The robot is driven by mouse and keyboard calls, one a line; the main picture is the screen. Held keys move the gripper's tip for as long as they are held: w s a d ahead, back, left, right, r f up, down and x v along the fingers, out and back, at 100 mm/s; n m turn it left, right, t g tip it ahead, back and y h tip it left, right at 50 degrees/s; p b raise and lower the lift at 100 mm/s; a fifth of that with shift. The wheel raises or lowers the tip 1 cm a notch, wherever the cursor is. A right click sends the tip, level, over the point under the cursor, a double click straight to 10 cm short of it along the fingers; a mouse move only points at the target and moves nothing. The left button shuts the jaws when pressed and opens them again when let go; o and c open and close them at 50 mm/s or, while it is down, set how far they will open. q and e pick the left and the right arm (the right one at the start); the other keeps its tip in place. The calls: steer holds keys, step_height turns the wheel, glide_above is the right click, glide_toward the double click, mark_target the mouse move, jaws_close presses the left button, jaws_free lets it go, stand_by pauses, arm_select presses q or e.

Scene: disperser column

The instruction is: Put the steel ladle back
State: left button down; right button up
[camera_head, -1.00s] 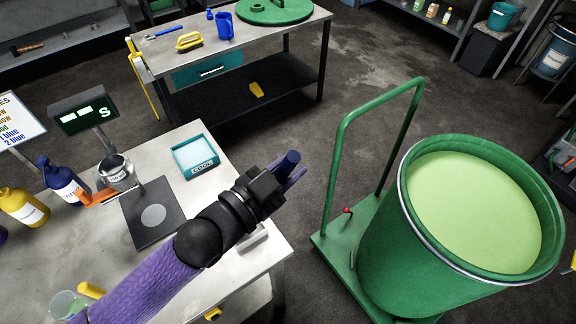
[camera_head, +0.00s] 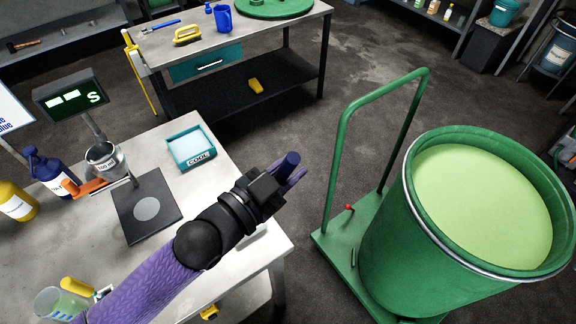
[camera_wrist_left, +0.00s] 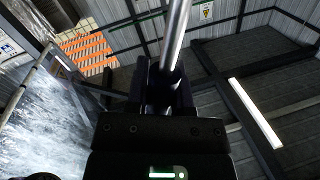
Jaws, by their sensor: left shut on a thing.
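My left gripper (camera_head: 276,184) reaches over the right edge of the near bench. In the left wrist view it is shut on a bright steel rod (camera_wrist_left: 175,38), which I take for the handle of the steel ladle. The rod runs out from between the jaws to the top of that picture. The ladle's bowl does not show. At the fingertips in the head view is a dark blue round end (camera_head: 288,161); I cannot tell whether it is part of the held thing. My right gripper is not in view.
The near bench holds a steel cup (camera_head: 104,159), an orange handle (camera_head: 88,188), a black plate (camera_head: 135,228), a teal tray (camera_head: 183,144) and several bottles. A green drum (camera_head: 400,240) of pale green liquid stands at right on a green trolley (camera_head: 340,245).

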arm_select(q)
steer(key=shift+f, duration=0.15)
steer(key=shift+c, duration=2)
jaws_free()
steer(key=v, duration=1)
